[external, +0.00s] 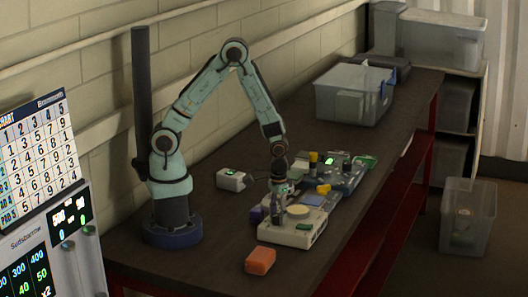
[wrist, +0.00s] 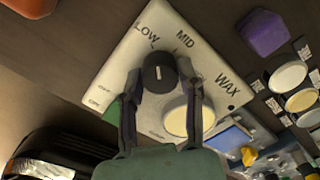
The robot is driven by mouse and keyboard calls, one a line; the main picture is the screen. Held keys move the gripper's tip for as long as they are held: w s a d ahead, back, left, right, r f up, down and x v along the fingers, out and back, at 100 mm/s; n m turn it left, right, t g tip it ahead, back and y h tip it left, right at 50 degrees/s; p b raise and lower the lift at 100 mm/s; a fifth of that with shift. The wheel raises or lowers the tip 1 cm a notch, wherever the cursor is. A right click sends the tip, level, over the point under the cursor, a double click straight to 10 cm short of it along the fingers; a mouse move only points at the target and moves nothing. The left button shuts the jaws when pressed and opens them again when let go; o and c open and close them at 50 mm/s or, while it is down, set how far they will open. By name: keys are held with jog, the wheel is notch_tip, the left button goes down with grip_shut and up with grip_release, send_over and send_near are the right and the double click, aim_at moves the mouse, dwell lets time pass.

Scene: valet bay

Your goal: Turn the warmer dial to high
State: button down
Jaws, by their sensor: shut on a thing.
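The warmer is a white box (external: 290,234) near the table's front edge. In the wrist view its top (wrist: 110,75) shows the printed words LOW, MID and WAX, a cream round disc and a green patch. Its black dial (wrist: 158,72) sits between my fingers and bears a short white mark. The mark points roughly up the picture, near the LOW and MID labels; its exact setting is unclear. No HIGH label is readable; my right finger covers part of the panel. My gripper (wrist: 159,80) is shut on the dial, and in the external view it is over the box (external: 280,204).
An orange block (external: 261,261) lies in front of the warmer. A purple block (wrist: 264,32) is close beside it. Behind it are a grey-blue device (external: 340,180) and a small white box (external: 234,180). A clear bin (external: 345,100) stands farther back.

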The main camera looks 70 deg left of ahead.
jog(key=m, duration=0.5)
jog(key=shift+m, duration=0.3)
jog(key=m, duration=1)
jog(key=shift+m, duration=2.7)
jog(key=c, duration=0.7)
grip_release()
